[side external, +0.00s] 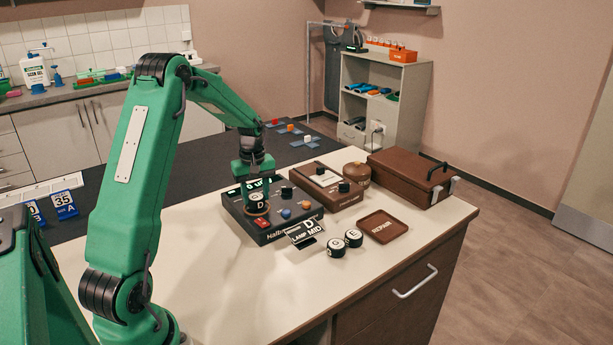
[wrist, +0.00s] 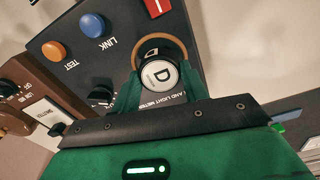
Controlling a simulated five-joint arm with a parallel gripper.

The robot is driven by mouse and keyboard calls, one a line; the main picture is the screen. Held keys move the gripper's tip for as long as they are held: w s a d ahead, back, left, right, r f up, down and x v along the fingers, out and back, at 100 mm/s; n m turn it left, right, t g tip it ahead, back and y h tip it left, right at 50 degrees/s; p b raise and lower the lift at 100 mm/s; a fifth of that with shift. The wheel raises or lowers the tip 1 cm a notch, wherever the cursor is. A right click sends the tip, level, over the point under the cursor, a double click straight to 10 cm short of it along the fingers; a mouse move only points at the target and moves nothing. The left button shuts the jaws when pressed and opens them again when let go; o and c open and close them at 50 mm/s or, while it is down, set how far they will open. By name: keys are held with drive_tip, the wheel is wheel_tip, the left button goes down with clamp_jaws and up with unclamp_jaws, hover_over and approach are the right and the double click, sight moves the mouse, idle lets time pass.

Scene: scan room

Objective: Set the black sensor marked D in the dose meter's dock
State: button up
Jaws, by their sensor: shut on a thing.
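The dose meter (side external: 275,236) is a dark box with a red switch, a blue button marked LINK and an orange button marked TEST. Its brown ring-shaped dock (wrist: 176,42) shows at the panel's corner in the wrist view. My gripper (side external: 257,204) points down over that corner and is shut on the black sensor marked D (wrist: 157,74). The sensor's pale top with the D faces the wrist camera, and its body is partly hidden by the fingers. It overlaps the dock ring in view; I cannot tell whether it is seated.
Two more black sensors (side external: 336,246) (side external: 353,238), one marked E, stand in front of the meter near a sign reading D LAMP MID (side external: 305,232). A brown REPAIR tray (side external: 383,226), a brown instrument (side external: 332,185) and a brown case (side external: 408,178) lie to the right.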

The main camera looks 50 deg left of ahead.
sight(256, 196)
drive_tip(key=shift+f, duration=0.35)
drive_tip(key=shift+f, duration=0.1)
drive_tip(key=o, duration=1)
drive_tip(key=shift+o, duration=0.2)
wheel_tip(256, 196, up, 12)
drive_tip(key=shift+r, duration=0.2)
idle(0.4)
